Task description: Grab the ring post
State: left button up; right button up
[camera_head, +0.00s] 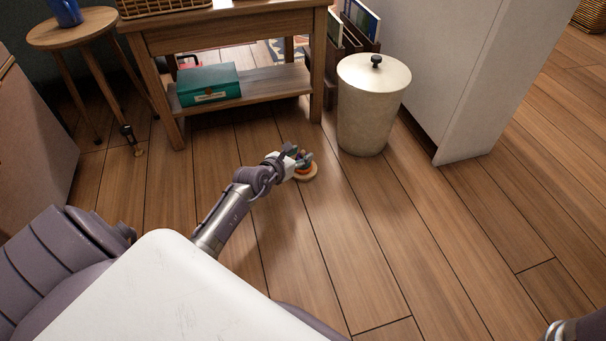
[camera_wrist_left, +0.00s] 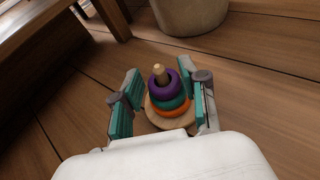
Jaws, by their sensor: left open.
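The ring post (camera_wrist_left: 168,96) stands upright on the wooden floor in the left wrist view. It has a pale wooden peg, purple, teal and orange rings, and a round wooden base. In the head view the ring post (camera_head: 306,173) is partly hidden by my left gripper (camera_head: 299,157). My left gripper also shows in the left wrist view (camera_wrist_left: 164,105). It is open, with one teal-padded finger on each side of the ring post. I cannot tell whether either finger touches it. My right gripper is not in view; only a bit of my right arm shows at the lower right.
A lidded bin (camera_head: 366,115) stands just beyond the ring post to the right. A wooden table (camera_head: 240,40) with a low shelf holds a teal box (camera_head: 208,84). A round stool (camera_head: 75,30) is at the left, and a white panel (camera_head: 440,70) at the right. Front floor is clear.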

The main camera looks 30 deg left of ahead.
pick_arm(q)
grip_shut()
dwell(0.7)
